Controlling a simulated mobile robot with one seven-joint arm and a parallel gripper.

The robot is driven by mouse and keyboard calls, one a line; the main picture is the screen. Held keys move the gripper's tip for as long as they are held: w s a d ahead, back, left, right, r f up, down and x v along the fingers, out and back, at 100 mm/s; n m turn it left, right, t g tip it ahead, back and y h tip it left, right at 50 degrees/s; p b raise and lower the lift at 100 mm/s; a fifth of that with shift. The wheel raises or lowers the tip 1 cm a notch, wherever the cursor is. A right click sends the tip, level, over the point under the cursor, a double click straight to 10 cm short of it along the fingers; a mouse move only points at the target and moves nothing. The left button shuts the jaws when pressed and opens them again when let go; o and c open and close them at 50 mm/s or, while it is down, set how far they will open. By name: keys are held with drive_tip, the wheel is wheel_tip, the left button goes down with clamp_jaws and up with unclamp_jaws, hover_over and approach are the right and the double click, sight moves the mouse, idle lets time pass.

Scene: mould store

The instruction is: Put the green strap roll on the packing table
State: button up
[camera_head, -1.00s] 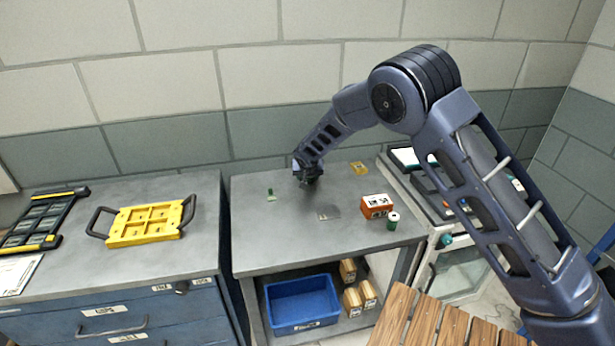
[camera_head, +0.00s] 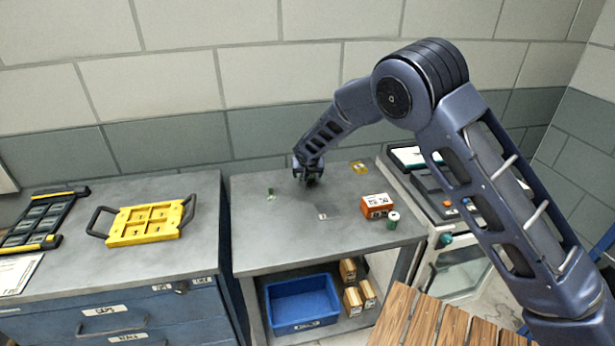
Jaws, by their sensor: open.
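A small green roll with a white top (camera_head: 393,220) stands upright near the front right corner of the grey table (camera_head: 275,245), beside an orange box. It may be the strap roll. A smaller dark green item (camera_head: 270,193) stands at the left of the same tabletop, too small to make out. My gripper (camera_head: 311,183) is over the back middle of this table, pointing down, open, apart from both green items. Its fingers are small and dark, and what lies directly beneath them is hidden. I cannot tell from a label which surface is the packing table.
The orange box (camera_head: 376,206), a yellow item (camera_head: 360,168) and a flat grey piece (camera_head: 323,212) lie on the table. Below are a blue bin (camera_head: 302,304) and several small boxes (camera_head: 352,300). A blue drawer cabinet (camera_head: 110,285) holds a yellow frame (camera_head: 144,224). Wooden slats (camera_head: 440,325) are in front.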

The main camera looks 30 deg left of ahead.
drive_tip(key=v, duration=1)
drive_tip(key=shift+r, duration=0.2)
drive_tip(key=shift+s+d, duration=0.1)
